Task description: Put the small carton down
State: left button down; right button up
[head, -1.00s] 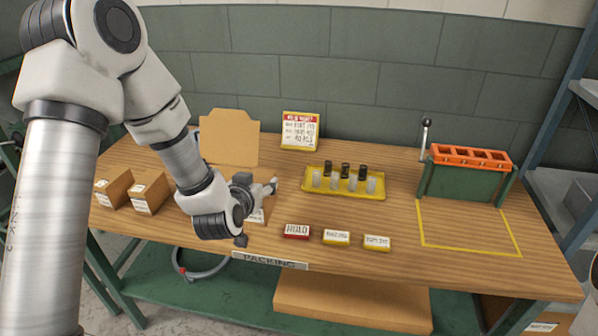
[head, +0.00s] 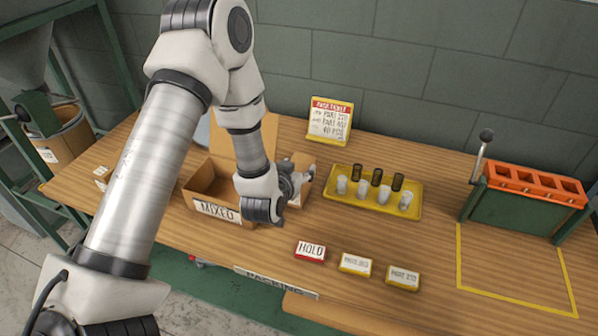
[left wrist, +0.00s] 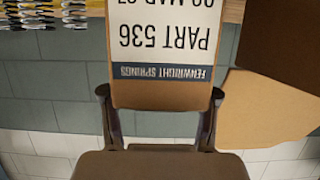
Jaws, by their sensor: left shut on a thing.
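The small carton (left wrist: 165,90) is brown, with a white label reading PART 536 and a blue band reading FENWRIGHT SPRINGS. The label is upside down in the left wrist view. My left gripper (left wrist: 160,97) is shut on the carton, one finger on each side. In the head view, the left gripper (head: 300,183) is over the table just right of the open MIXED carton. My right gripper is not in view.
The MIXED carton (head: 217,209) stands left of the gripper. A yellow tray (head: 350,207) with several dark and clear cylinders is to the right. HOLD (head: 311,251) and two yellow-edged blocks line the front. A green and orange fixture (head: 525,200) stands right, behind a bare yellow-taped area (head: 505,262).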

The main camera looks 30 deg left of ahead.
pick_arm(q)
jog(key=shift+w+f, duration=0.2)
jog(key=shift+f, duration=0.6)
jog(key=shift+s+d+r, duration=0.15)
jog(key=shift+s+r, duration=0.05)
jog(key=shift+s, duration=0.05)
jog(key=shift+f, duration=0.15)
jog(key=shift+c, duration=1.4)
grip_release()
jog(key=shift+w+f, duration=0.1)
jog(key=shift+f, duration=0.05)
